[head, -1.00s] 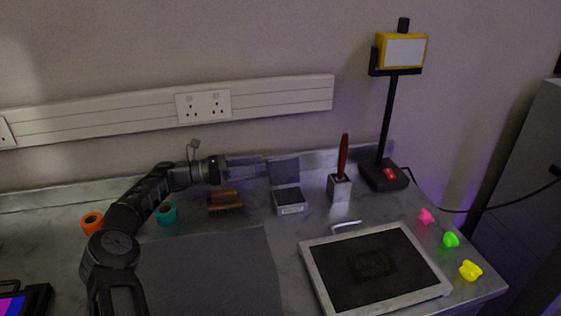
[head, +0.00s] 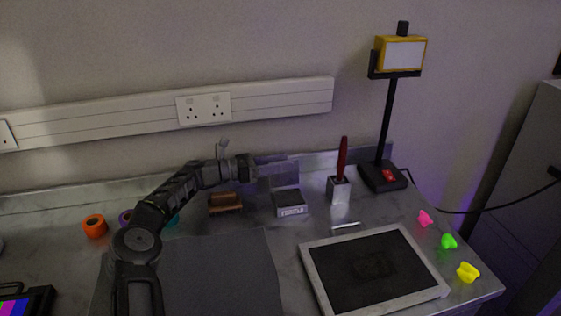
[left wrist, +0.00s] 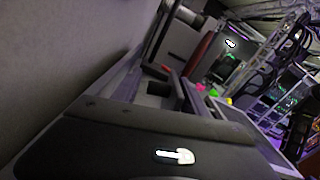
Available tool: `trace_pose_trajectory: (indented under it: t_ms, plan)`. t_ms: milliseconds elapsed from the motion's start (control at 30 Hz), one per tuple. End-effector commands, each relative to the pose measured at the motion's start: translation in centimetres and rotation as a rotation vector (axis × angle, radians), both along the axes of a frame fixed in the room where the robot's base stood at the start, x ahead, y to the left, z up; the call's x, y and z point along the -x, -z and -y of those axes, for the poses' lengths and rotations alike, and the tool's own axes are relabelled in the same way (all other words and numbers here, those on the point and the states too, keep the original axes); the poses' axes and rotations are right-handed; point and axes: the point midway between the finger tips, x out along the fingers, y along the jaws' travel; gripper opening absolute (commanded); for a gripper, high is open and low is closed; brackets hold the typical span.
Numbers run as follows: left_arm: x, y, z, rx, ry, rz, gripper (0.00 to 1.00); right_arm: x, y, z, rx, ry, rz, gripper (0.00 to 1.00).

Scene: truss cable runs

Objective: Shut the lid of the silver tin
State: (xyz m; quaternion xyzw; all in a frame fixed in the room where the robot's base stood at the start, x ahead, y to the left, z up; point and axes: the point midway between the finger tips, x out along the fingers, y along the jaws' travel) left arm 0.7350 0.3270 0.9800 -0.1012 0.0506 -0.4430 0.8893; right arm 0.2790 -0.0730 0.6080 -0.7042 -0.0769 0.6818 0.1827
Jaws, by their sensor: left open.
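The silver tin (head: 291,208) stands at the back of the bench, with a dark inside or top showing. In the head view its lid (head: 291,178) stands up at the tin's back edge, partly covered by my left gripper. My left gripper (head: 282,166) reaches in from the left, open, with its fingers at or just behind the raised lid. I cannot tell whether they touch it. The left wrist view is dark and tilted, and I cannot make out the tin surely there. My right gripper is not in view.
A brown block (head: 225,202) lies left of the tin. A holder (head: 339,191) with a red-handled tool stands to its right, beside a lamp base (head: 384,177). A framed dark panel (head: 312,268) and a grey mat (head: 215,270) lie in front. The wall is close behind.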

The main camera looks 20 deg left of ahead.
Motion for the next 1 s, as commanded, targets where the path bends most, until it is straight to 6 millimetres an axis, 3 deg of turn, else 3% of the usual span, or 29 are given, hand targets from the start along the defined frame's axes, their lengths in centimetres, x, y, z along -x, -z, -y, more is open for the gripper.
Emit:
trace_pose_trajectory:
  t_ms: [267,867,1000]
  plan:
    - [-0.07,0.01,0.06,0.0,0.0,0.0,0.49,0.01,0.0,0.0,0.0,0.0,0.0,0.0]
    - [-0.08,-0.03,-0.02,0.0,-0.003,0.001,0.0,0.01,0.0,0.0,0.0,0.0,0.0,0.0]
    - [-0.09,-0.04,-0.04,0.0,-0.003,0.001,0.0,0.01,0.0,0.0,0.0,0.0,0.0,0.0]
